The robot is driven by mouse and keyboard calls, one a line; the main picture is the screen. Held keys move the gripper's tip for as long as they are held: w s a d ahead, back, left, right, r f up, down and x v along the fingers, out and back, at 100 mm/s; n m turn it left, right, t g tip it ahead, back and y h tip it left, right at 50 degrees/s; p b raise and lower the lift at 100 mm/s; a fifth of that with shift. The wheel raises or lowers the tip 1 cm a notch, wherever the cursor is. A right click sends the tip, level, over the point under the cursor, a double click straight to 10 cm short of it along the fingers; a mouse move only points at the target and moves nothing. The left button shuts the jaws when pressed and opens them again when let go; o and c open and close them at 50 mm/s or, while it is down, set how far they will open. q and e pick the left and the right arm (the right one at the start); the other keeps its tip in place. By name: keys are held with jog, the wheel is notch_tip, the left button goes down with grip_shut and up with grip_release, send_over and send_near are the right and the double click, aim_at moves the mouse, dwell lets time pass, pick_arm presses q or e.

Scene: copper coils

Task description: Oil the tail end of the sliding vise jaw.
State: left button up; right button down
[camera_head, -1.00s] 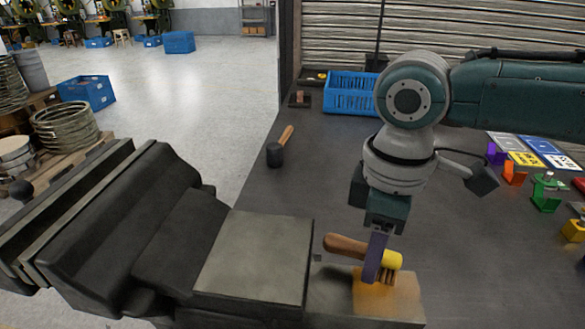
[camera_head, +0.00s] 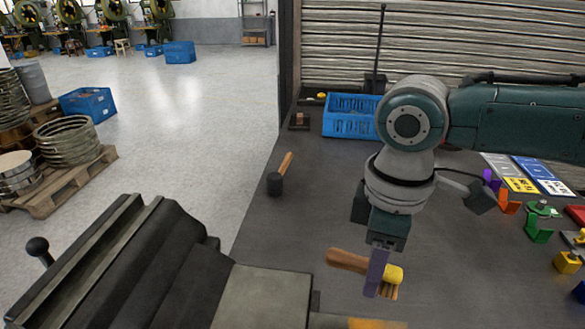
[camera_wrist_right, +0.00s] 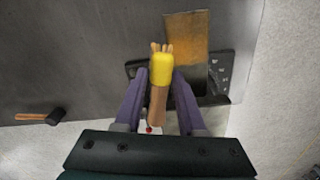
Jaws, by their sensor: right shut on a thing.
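The dark vise (camera_head: 130,260) fills the lower left of the head view. Its grey flat top (camera_head: 262,298) is cut off by the bottom edge. The tail end with an orange-brown patch (camera_head: 365,324) barely shows there; the patch is clearer in the right wrist view (camera_wrist_right: 187,40). My right gripper (camera_head: 376,280) is shut on a brush with a wooden handle (camera_head: 345,260) and yellow collar (camera_head: 393,274). The brush also shows between the purple fingers in the right wrist view (camera_wrist_right: 160,75). Its bristles appear apart from the patch, beside its edge. My left gripper is not in view.
A mallet (camera_head: 276,182) lies on the dark bench (camera_head: 260,225). A blue crate (camera_head: 350,118) stands behind my right arm. Orange (camera_head: 508,203), green (camera_head: 540,230) and yellow (camera_head: 567,262) pieces lie at the right. The bench between the mallet and the brush is clear.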

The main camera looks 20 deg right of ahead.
pick_arm(q)
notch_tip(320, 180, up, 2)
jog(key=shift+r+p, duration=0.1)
jog(key=shift+p, duration=0.6)
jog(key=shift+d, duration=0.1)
